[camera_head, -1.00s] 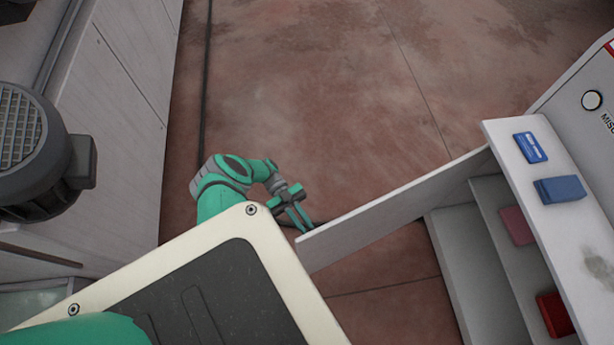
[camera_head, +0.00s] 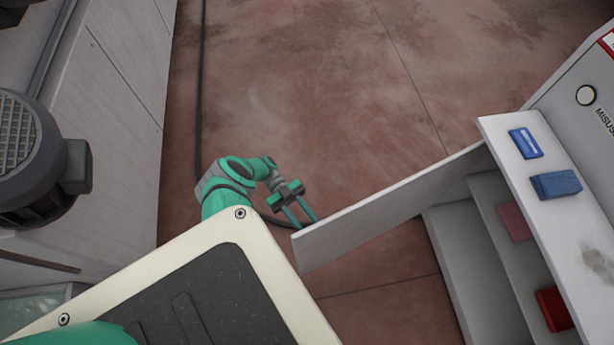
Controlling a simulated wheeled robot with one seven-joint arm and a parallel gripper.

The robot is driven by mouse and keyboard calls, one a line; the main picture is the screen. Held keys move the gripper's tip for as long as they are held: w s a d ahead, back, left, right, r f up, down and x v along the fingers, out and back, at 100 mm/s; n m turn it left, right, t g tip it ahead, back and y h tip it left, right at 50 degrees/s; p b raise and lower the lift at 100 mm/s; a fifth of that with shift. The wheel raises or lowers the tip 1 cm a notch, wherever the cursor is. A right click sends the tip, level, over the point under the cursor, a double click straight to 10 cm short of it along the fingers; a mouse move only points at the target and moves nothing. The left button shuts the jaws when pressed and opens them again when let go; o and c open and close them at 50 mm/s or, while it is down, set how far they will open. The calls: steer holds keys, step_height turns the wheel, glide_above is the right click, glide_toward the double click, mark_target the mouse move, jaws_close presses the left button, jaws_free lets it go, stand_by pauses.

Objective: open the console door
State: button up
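The console door (camera_head: 385,212) is a pale flat panel, seen from above. It stands swung well out from the console (camera_head: 575,215), and its free edge points to the lower left. Shelves inside the console show behind it. My gripper (camera_head: 303,222) is just beyond the door's free end, on its upper-left side. Its two green fingers are apart with a gap between them, and nothing shows between them. The fingertips are close to the door's edge; I cannot tell whether they touch it. The door's handle is not visible.
Blue boxes (camera_head: 556,185) lie on the console top, and a pink box (camera_head: 513,221) and a red box (camera_head: 553,309) are on a shelf inside. A grey motor (camera_head: 35,160) and pale cabinet are at left. A dark cable (camera_head: 200,90) crosses the otherwise clear floor.

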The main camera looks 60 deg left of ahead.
steer(key=shift+a, duration=0.1)
stand_by(0.3)
steer(key=s+d+r, duration=0.9)
steer(key=s+r, duration=0.1)
steer(key=r, duration=0.3)
steer(key=shift+s+d, duration=0.15)
steer(key=shift+d, duration=0.2)
stand_by(0.4)
steer(key=shift+s, duration=0.15)
